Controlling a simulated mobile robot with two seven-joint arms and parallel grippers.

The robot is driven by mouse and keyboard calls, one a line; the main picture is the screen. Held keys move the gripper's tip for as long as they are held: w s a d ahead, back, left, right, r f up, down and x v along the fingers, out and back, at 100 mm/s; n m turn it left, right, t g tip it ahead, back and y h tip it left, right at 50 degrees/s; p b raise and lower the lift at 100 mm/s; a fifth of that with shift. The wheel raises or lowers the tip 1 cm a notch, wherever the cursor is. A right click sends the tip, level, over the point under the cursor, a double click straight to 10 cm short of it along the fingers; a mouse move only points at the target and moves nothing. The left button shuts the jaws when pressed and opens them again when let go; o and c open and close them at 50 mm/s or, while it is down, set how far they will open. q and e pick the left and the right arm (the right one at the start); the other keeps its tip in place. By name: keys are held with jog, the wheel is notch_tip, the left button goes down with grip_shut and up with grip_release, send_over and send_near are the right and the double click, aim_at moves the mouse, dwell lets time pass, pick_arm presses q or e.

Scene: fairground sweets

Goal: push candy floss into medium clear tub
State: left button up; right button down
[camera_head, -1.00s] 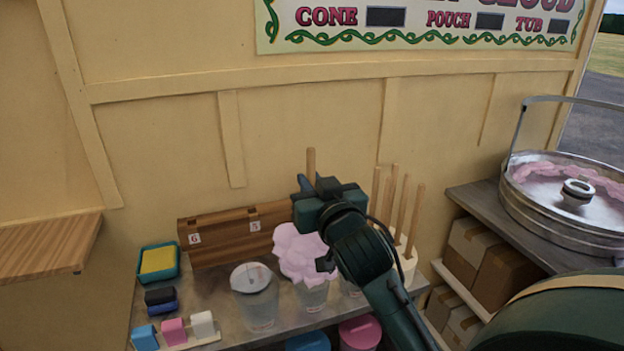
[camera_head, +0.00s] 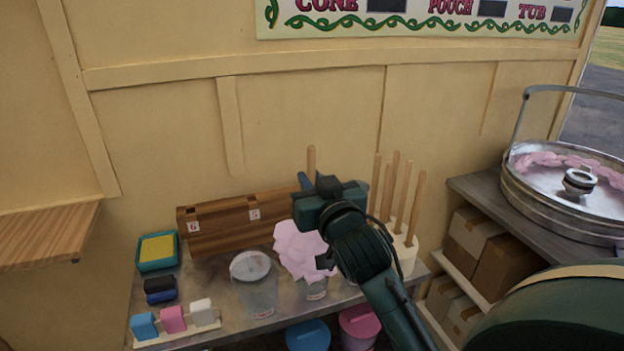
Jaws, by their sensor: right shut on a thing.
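My right gripper (camera_head: 322,197) is shut on a wooden stick (camera_head: 311,160), whose top end stands up above the jaws. The pink candy floss (camera_head: 297,248) hangs below the gripper, over the mouth of a clear tub (camera_head: 316,290). The floss covers this tub's rim, so how far it reaches inside is hard to tell. Another clear tub (camera_head: 258,298), with a pale round top, stands to its left. A third clear tub is mostly hidden behind my right arm. My left gripper is not in view.
A wooden box (camera_head: 230,228) numbered 6 and 5 stands against the wall. A rack of sticks (camera_head: 408,248) is close to my right arm. A yellow sponge tray (camera_head: 157,252) and small colored blocks (camera_head: 172,319) sit at left. The floss machine (camera_head: 560,205) stands at right.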

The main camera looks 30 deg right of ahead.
jog(key=shift+f, duration=0.1)
notch_tip(320, 180, down, 8)
jog(key=b, duration=0.6)
jog(key=shift+f, duration=0.2)
dwell(1.1)
